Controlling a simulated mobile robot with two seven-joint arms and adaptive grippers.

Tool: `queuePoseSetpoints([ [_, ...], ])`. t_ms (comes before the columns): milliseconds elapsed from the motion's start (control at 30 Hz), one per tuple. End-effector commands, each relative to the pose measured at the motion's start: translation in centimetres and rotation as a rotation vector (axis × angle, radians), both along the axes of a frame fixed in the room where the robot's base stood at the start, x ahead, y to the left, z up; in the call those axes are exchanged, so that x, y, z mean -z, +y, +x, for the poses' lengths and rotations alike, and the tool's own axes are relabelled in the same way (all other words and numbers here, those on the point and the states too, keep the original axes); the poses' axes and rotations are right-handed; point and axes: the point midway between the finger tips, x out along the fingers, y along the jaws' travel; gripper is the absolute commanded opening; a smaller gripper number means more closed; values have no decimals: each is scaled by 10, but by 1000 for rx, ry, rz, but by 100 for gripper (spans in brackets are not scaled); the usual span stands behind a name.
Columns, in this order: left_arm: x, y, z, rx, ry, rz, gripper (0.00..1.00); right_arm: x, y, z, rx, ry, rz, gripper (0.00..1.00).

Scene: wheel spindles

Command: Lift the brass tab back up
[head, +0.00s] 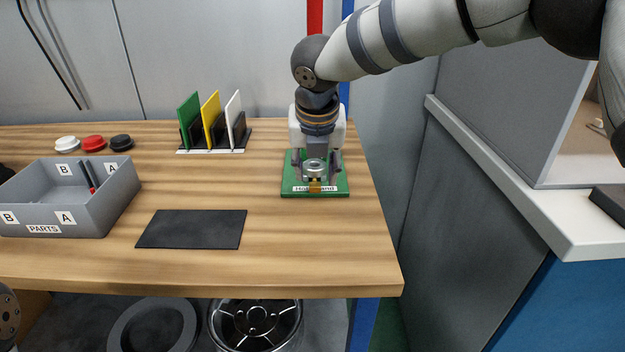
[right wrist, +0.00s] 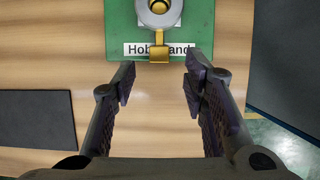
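The brass tab (head: 315,187) sits at the front of a silver round spindle part (head: 315,168) on a green board (head: 288,188). In the right wrist view the brass tab (right wrist: 160,47) lies across the board's white label (right wrist: 135,49), below the silver ring (right wrist: 171,18) with its brass centre. My right gripper (head: 316,166) points down over the green board. In the right wrist view its two fingers (right wrist: 160,82) are apart with nothing between them, and the tab is beyond the tips. My left gripper is not in view.
A grey parts bin (head: 115,200) stands at the left of the wooden table (head: 270,255). A black mat (head: 190,229) lies left of the board. A rack holds green, yellow (head: 211,115) and white plates. Three buttons (head: 93,143) sit behind the bin. The table's right edge is close to the board.

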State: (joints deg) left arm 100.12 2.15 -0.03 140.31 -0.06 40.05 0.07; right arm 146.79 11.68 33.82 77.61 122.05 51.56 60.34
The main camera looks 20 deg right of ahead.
Motion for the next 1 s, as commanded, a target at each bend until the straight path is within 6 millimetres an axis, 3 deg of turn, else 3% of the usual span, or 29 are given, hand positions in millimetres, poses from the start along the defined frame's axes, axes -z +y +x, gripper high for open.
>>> queuePoseSetpoints([
  [33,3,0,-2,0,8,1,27,13,-1,4,0,6,-2,40],
  [200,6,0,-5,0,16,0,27,33,-4,13,0,1,-1,40],
  [500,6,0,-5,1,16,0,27,36,-4,15,-1,-2,-1,40],
  [533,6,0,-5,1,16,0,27,36,-4,15,-1,-2,-1,38],
  [700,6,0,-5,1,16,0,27,36,-4,15,-1,-2,-1,0],
  [900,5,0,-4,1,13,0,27,34,-4,15,0,-2,-1,0],
  [1000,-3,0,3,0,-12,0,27,22,-4,15,1,-7,2,0],
])
